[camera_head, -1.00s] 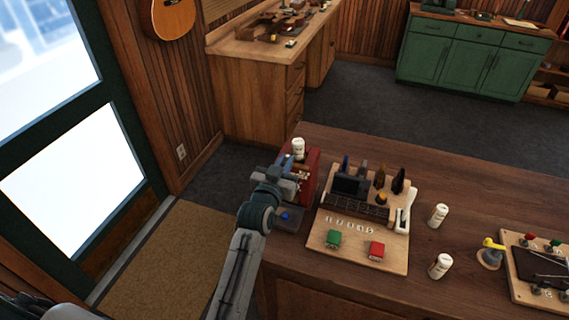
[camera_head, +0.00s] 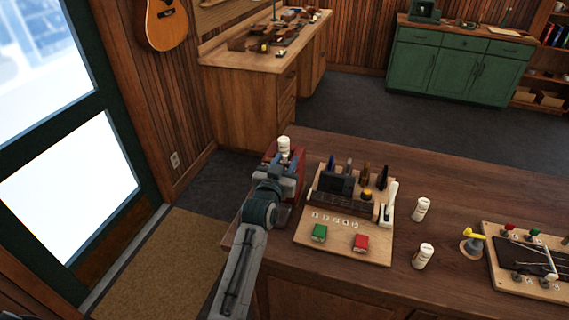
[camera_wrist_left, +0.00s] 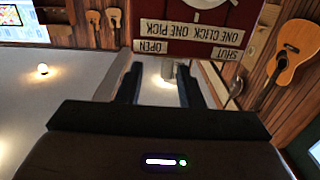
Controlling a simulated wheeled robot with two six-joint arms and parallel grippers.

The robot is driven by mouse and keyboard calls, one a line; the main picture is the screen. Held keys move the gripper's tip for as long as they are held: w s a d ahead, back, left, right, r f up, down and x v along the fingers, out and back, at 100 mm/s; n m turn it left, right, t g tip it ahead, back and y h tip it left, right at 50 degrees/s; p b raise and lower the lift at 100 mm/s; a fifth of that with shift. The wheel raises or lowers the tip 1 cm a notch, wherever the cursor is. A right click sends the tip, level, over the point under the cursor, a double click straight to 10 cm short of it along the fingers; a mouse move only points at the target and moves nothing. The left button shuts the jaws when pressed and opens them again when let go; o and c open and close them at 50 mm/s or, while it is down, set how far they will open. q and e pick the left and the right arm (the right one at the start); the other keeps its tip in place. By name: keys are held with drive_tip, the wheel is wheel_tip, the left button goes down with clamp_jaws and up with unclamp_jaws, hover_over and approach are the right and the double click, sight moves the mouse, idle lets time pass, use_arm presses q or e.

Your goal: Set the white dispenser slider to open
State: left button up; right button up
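The red dispenser (camera_head: 299,160) stands at the left end of the wooden counter, partly hidden behind my left arm. In the left wrist view its red face (camera_wrist_left: 190,22) appears upside down, with an OPEN label (camera_wrist_left: 150,46) and a SHUT label (camera_wrist_left: 227,53). A small pale block (camera_wrist_left: 168,70), which looks like the slider, shows below and between the labels, nearer OPEN. My left gripper (camera_head: 279,160) is at the dispenser; in its wrist view the fingers (camera_wrist_left: 161,88) are apart, one on each side of the block. I cannot tell whether either finger touches it. My right gripper is out of view.
A white bottle (camera_head: 284,147) shows at the dispenser's top. Two white bottles (camera_head: 421,209) (camera_head: 423,256) stand farther right. Bare counter lies behind the board.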

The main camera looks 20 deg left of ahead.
use_arm(q)
drive_tip(key=shift+s+a+f, duration=0.15)
drive_tip(key=shift+s, duration=0.2)
drive_tip(key=s+b, duration=0.4)
drive_tip(key=s, duration=0.6)
drive_tip(key=shift+b, duration=0.35)
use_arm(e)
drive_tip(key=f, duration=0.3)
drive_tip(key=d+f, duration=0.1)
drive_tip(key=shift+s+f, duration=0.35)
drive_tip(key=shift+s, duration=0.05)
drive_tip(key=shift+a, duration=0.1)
